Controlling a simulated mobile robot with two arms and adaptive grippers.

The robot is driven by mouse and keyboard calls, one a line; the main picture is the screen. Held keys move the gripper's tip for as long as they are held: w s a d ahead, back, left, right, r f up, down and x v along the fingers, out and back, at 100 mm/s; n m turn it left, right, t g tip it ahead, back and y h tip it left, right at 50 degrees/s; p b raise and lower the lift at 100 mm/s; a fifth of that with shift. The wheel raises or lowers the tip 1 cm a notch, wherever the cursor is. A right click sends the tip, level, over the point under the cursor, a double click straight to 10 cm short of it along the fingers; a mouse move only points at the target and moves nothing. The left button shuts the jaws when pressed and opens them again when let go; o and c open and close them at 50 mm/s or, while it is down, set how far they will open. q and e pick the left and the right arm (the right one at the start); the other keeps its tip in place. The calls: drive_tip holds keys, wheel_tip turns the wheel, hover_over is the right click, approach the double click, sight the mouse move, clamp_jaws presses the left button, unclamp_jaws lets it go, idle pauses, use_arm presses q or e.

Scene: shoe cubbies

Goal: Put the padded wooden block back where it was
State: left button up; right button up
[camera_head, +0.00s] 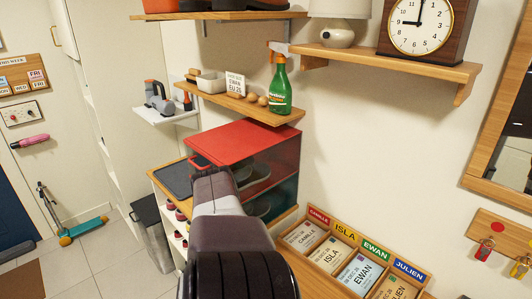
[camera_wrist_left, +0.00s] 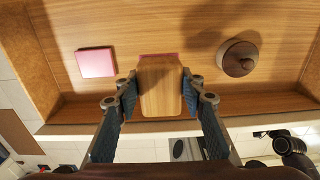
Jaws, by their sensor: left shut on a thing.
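The padded wooden block (camera_wrist_left: 161,90) is between the fingers of my left gripper (camera_wrist_left: 160,88) in the left wrist view. It is light brown, with a pinkish-red strip showing at its far edge. My left gripper is shut on it from both sides. Below it is a wooden surface (camera_wrist_left: 190,105) with raised edges; I cannot tell whether the block touches it. A flat pink square piece (camera_wrist_left: 96,62) lies to its left, and a dark round wooden knob (camera_wrist_left: 238,58) stands to its right. In the head view an arm of mine hides its own gripper. My right gripper is not in view.
In the head view a red-topped cabinet (camera_head: 245,143) stands beyond my arm. A wall shelf (camera_head: 232,101) holds a green spray bottle (camera_head: 280,88) and a small sign. A tray of name cards (camera_head: 285,228) lies right of my arm. A scooter (camera_head: 80,232) stands on the floor at left.

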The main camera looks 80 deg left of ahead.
use_arm(q)
wheel_tip(320, 180, down, 11)
drive_tip(key=shift+r+p, duration=0.1)
drive_tip(key=shift+p, duration=0.2)
drive_tip(key=o, duration=1.1)
wheel_tip(320, 180, up, 12)
drive_tip(key=shift+a, duration=0.1)
drive_tip(key=shift+s, duration=0.1)
idle(0.5)
